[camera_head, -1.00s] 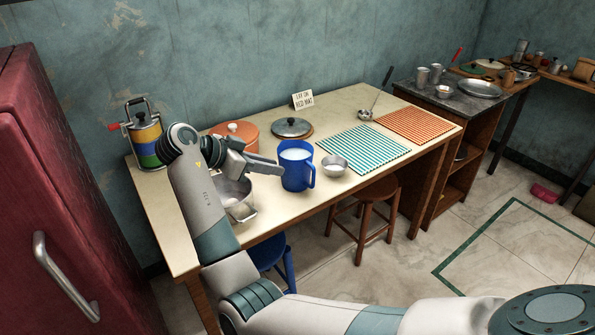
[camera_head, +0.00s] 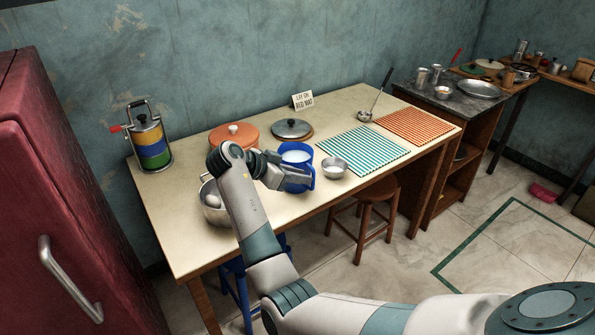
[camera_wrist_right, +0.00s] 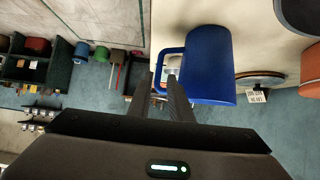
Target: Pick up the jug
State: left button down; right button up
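The blue jug (camera_head: 297,158) stands upright on the table with a pale content inside. Its handle is on the right, towards the table's front edge. My right gripper (camera_head: 306,180) is just in front of the jug, partly covering its lower body. In the right wrist view the jug (camera_wrist_right: 209,65) is large, with its handle (camera_wrist_right: 163,52) close to the fingertips. The right gripper (camera_wrist_right: 160,76) is open there, with a gap between its fingers; whether they touch the handle I cannot tell. My left gripper is not in view.
A small metal bowl (camera_head: 334,167) stands right of the jug, and a steel pot (camera_head: 212,206) left of it, partly behind my arm. An orange pot (camera_head: 232,136) and a lidded pan (camera_head: 291,129) stand behind. A blue-checked mat (camera_head: 363,150) lies to the right.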

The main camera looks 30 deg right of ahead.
aim_at(313, 188)
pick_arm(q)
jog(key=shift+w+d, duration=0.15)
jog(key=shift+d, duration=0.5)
pick_arm(e)
jog(key=shift+d+f, duration=0.35)
jog(key=shift+d, duration=0.2)
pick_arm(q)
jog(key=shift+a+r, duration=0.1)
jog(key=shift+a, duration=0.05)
pick_arm(e)
jog(key=shift+d+f, duration=0.1)
jog(key=shift+a+f+p+x, duration=0.15)
jog(key=shift+p+x, duration=0.2)
jog(key=shift+x, duration=0.9)
jog(key=shift+a+f+p+x, duration=0.15)
jog(key=shift+p+x, duration=0.2)
jog(key=shift+x, duration=0.9)
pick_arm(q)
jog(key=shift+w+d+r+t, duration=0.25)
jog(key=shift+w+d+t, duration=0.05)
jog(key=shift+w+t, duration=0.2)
pick_arm(e)
jog(key=shift+s+d, duration=0.1)
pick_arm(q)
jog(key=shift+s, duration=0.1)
pick_arm(e)
jog(key=shift+c, duration=0.6)
